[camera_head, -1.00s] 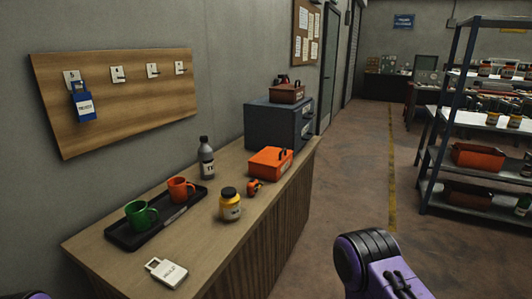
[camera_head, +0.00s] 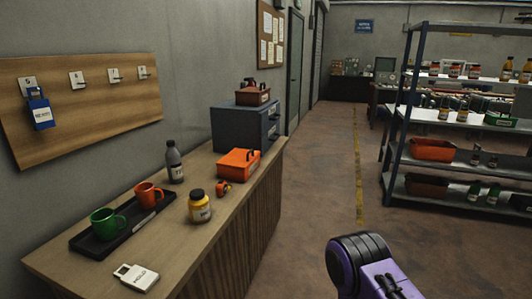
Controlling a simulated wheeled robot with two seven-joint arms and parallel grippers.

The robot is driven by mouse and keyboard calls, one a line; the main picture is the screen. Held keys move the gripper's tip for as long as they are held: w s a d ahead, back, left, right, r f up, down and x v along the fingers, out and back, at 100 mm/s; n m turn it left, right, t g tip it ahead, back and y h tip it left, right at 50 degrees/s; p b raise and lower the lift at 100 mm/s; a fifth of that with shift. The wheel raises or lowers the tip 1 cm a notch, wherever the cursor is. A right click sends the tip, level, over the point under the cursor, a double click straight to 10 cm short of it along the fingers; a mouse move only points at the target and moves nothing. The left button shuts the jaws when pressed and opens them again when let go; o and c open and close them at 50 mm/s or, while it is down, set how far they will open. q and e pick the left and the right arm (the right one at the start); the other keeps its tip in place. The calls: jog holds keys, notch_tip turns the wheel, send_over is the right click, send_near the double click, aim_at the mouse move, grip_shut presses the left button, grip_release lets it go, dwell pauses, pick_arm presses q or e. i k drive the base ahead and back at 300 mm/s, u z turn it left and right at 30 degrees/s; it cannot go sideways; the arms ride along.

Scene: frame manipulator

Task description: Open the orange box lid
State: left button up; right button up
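The orange box (camera_head: 238,164) sits on the wooden counter, in front of the dark blue-grey cabinet. Its lid looks shut, and a dark handle shows at its right side. A purple and black part of my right arm shows at the bottom of the view, right of the counter and well apart from the box. Neither gripper is in view.
On the counter (camera_head: 62,258) stand a grey bottle (camera_head: 174,163), a yellow jar (camera_head: 199,208), a small orange item (camera_head: 222,187), a white tagged padlock (camera_head: 136,278) and a black tray (camera_head: 92,246) with green and orange mugs. A blue-grey cabinet (camera_head: 240,128) stands behind the box. Shelves (camera_head: 398,125) are right; the floor between is clear.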

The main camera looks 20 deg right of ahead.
aim_at(241, 158)
jog(key=z, duration=0.05)
jog(key=k, duration=0.3)
jog(key=z, duration=1.15)
jog(key=i, duration=0.9)
jog(key=u, duration=0.35)
